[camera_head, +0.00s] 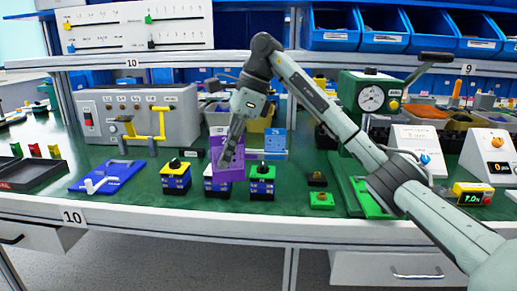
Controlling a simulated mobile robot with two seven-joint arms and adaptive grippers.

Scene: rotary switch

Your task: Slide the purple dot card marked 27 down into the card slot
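The purple dot card (237,172) is upright above the front of the green bench; its marking is too small to read. My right gripper (227,160) reaches down from above, its dark fingers over the middle of the card, and appears shut on it. The card's lower part overlaps a small blue, white and black box (217,189) in the view. I cannot tell whether the card touches this box or hangs in front of it. The card slot cannot be made out for certain. My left gripper is not in view.
Similar small boxes stand on the left (175,181) and right (262,186). A blue card (275,139) stands behind on the right. A grey panel box (178,118) is at the back left, and a green dial machine (350,92) at the back right.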

